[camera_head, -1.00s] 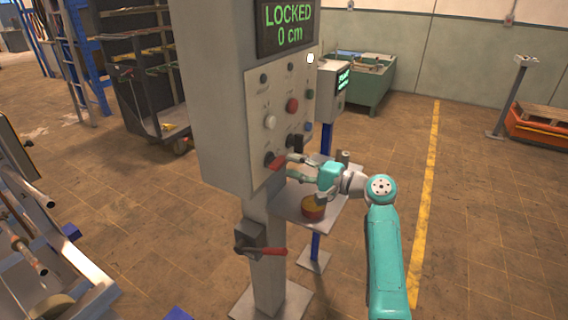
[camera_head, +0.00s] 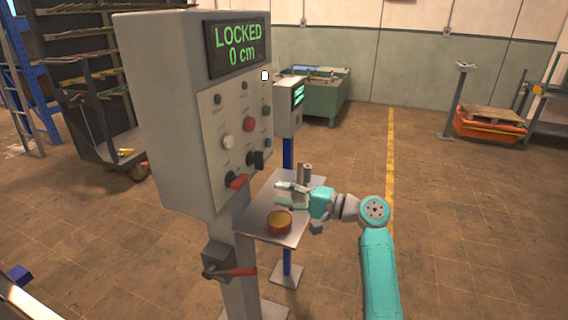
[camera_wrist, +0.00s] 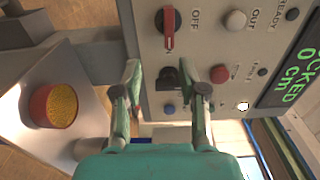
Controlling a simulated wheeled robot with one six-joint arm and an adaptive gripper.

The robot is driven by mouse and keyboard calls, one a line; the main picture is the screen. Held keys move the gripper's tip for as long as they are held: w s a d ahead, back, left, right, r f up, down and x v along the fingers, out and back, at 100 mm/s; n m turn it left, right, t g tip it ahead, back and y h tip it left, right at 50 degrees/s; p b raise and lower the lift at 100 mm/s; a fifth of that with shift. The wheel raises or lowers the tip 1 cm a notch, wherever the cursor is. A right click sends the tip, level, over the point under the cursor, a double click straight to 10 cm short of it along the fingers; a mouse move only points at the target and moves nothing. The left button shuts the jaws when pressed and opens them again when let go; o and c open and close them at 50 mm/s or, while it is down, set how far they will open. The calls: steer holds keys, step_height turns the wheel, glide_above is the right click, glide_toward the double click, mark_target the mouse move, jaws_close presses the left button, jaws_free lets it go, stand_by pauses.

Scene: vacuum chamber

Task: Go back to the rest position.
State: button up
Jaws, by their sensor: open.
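My gripper (camera_head: 281,195) is open and empty. In the head view it is to the right of the control panel (camera_head: 205,150), above the small metal shelf (camera_head: 262,226). In the wrist view the two fingers of my gripper (camera_wrist: 160,90) stand apart, with the panel face (camera_wrist: 190,50) in front of them. A red switch (camera_wrist: 169,27) shows there by the word OFF, beyond the fingers. The red switch also shows low on the panel in the head view (camera_head: 237,181). The screen (camera_head: 238,48) reads LOCKED, 0 cm.
A round red container with yellow content (camera_head: 279,222) stands on the shelf below my gripper. A grey cylinder (camera_head: 306,172) stands near the shelf's back. A red-handled lever (camera_head: 232,271) sticks out from the post. The floor to the right is open.

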steer(key=s+d+f+m+t+h, duration=0.1)
steer(key=s+d+f+t+h, duration=0.15)
steer(key=s+f, duration=0.45)
steer(key=s+d+f+m+t+h, duration=0.1)
steer(key=s+d+f+m+h, duration=0.15)
steer(key=f, duration=0.95)
steer(key=s+d+f+t+h, duration=0.25)
steer(key=s+f, duration=0.35)
steer(key=f, duration=0.3)
steer(key=s+d+f+h, duration=0.3)
steer(key=s+f, duration=0.2)
steer(key=s, duration=0.3)
steer(key=s+d+n+t+h, duration=0.1)
steer(key=s+d+h, duration=0.15)
steer(key=s, duration=0.75)
steer(key=s+d+n+h, duration=0.15)
steer(key=s+d, duration=0.25)
steer(key=s, duration=0.6)
steer(key=s+d+r+n+t+h, duration=0.1)
steer(key=s+r+n, duration=0.4)
steer(key=s+r, duration=0.9)
steer(key=shift+s+d+h, duration=0.4)
steer(key=shift+s+h, duration=0.15)
steer(key=shift+s, duration=0.25)
